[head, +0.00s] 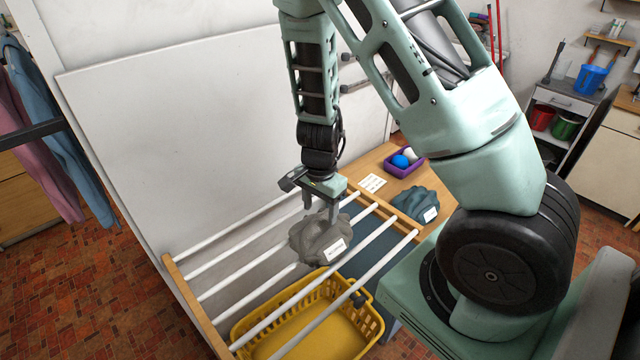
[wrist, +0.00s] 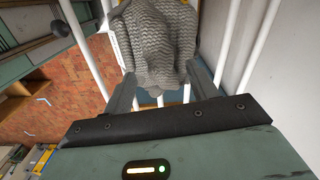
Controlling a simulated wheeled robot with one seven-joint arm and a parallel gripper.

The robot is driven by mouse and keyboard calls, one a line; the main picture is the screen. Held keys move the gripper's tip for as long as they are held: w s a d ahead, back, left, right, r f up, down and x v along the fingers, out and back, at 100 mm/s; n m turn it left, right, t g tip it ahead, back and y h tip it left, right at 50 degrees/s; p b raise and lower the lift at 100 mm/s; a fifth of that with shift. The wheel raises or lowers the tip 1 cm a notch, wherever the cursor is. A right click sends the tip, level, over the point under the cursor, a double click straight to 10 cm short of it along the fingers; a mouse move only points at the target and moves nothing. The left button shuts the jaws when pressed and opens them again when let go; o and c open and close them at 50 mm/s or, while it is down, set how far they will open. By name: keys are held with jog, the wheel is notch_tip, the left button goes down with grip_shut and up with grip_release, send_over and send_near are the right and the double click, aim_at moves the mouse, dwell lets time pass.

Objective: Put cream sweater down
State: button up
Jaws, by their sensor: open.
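A knitted sweater (head: 312,240) with a white label lies bunched on the white rods of a wooden drying rack (head: 200,318). It looks grey rather than cream. My gripper (head: 325,203) points down just above the sweater's back edge in the head view. In the wrist view the knit sweater (wrist: 152,45) fills the space beyond and between the two fingers of my gripper (wrist: 163,88). The fingers are apart, one on each side of it. I cannot tell whether they touch the cloth.
A yellow laundry basket (head: 372,325) stands below the rods. A wooden table (head: 378,163) behind the rack bears a dark teal folded garment (head: 415,204), a white card (head: 372,183) and a purple tray (head: 418,168) with balls. A white panel (head: 170,150) stands along the rack's left.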

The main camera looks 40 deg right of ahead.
notch_tip(320, 180, up, 9)
jog(key=p, duration=0.1)
jog(key=s+a+r+n+y, duration=0.1)
jog(key=s+a+r+n, duration=0.2)
jog(key=a+n, duration=0.3)
jog(key=s+a+r+n+y, duration=0.1)
jog(key=s+a+r+n, duration=0.25)
jog(key=a, duration=0.55)
jog(key=s+a+r+n, duration=0.3)
jog(key=s+a+n, duration=0.1)
jog(key=s+n, duration=0.2)
jog(key=s+a+r+n+h, duration=0.1)
jog(key=s+a+r+n, duration=0.1)
jog(key=s+n, duration=0.4)
jog(key=shift+a+r+n, duration=0.4)
jog(key=shift+a+n, duration=0.5)
jog(key=shift+n, duration=0.25)
notch_tip(320, 180, down, 16)
jog(key=b, duration=1.6)
jog(key=shift+f, duration=0.15)
